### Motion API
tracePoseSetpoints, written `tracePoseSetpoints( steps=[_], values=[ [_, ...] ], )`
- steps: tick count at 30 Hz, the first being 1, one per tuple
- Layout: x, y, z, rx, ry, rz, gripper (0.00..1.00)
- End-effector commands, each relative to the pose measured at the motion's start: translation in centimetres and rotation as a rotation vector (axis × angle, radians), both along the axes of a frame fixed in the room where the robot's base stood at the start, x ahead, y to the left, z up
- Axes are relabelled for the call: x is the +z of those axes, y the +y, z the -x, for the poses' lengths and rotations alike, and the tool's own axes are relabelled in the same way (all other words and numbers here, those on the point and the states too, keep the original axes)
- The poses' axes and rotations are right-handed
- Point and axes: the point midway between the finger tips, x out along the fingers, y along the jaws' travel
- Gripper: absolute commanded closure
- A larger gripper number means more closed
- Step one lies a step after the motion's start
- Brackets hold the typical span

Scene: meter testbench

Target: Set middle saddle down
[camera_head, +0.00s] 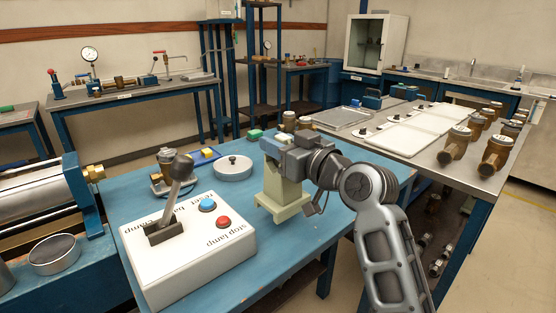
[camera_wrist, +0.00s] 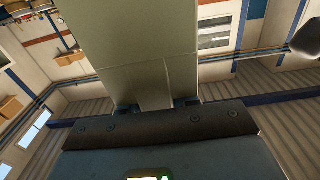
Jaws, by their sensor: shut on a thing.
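The middle saddle (camera_head: 283,203), a pale cream-green block with a wide foot and a narrower upright, is in my gripper (camera_head: 281,158). My gripper is shut on its upper part. In the head view the saddle is upright over the right part of the blue table (camera_head: 330,190). I cannot tell whether its foot touches the tabletop. In the wrist view the saddle (camera_wrist: 135,65) fills the upper middle, right at the fingers of my gripper (camera_wrist: 157,104), which are mostly hidden.
A white control box (camera_head: 185,255) with a lever and blue and red buttons stands left of the saddle. The metal bench (camera_head: 440,165) at right holds brass meters. Blue tabletop between box and saddle is bare.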

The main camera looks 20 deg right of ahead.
Motion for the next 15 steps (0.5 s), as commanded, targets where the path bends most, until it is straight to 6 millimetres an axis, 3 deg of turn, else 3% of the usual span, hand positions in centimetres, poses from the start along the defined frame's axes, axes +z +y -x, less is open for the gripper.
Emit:
tracePoseSetpoints(
  steps=[9,15],
  values=[
    [-3.4,0.0,0.0,0.0,0.001,-0.002,1.0],
    [-3.7,0.0,0.0,-0.001,-0.004,-0.001,1.0]
  ],
)
